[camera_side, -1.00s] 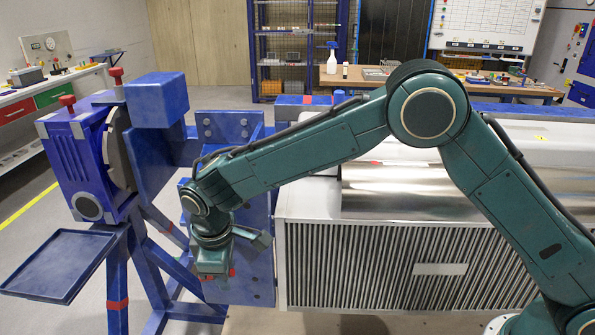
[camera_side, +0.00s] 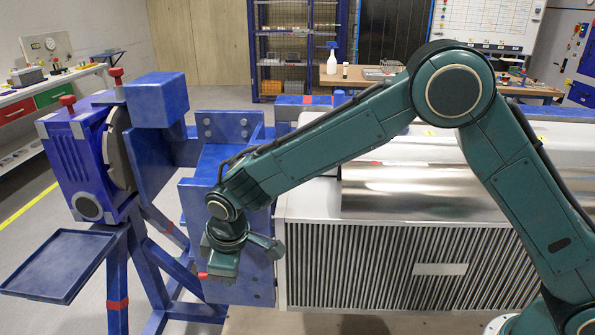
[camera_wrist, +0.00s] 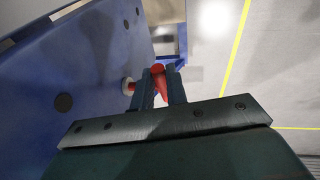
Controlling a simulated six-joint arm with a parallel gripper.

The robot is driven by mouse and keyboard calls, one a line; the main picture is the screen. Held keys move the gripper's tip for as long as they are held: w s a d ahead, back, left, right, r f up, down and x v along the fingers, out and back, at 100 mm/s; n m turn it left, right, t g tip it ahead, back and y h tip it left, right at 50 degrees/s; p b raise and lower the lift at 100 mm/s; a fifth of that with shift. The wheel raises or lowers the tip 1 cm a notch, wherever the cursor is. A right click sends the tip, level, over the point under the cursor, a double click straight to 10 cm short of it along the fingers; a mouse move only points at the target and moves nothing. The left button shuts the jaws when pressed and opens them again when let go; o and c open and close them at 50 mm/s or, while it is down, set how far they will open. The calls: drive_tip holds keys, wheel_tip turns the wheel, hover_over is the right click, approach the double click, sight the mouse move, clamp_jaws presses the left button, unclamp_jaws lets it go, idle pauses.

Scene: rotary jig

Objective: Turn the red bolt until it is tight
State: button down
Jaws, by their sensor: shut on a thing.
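The red bolt (camera_wrist: 129,86) meets the blue plate (camera_wrist: 92,65) through a pale collar in the wrist view. My gripper (camera_wrist: 160,82) has its two dark fingers close together beside the plate, with a red part of the bolt between them and its rounded top showing above. In the side view my gripper (camera_side: 221,268) is low in front of the blue plate (camera_side: 262,290), and a small red end (camera_side: 203,275) shows at its left. The rest of the bolt is hidden there, and how deep it sits cannot be told.
A blue jig with a slotted block (camera_side: 85,160) and red knobs stands at the left, above a blue tray (camera_side: 60,262). A ribbed grey unit (camera_side: 400,270) stands right of the plate, close to my arm. Open floor shows in the wrist view (camera_wrist: 285,70).

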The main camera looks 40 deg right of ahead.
drive_tip(key=shift+t+y, duration=0.4)
drive_tip(key=shift+t, duration=0.1)
drive_tip(key=c, duration=1.4)
unclamp_jaws()
drive_tip(key=shift+f, duration=0.1)
drive_tip(key=shift+s, duration=0.1)
drive_tip(key=v, duration=1.4)
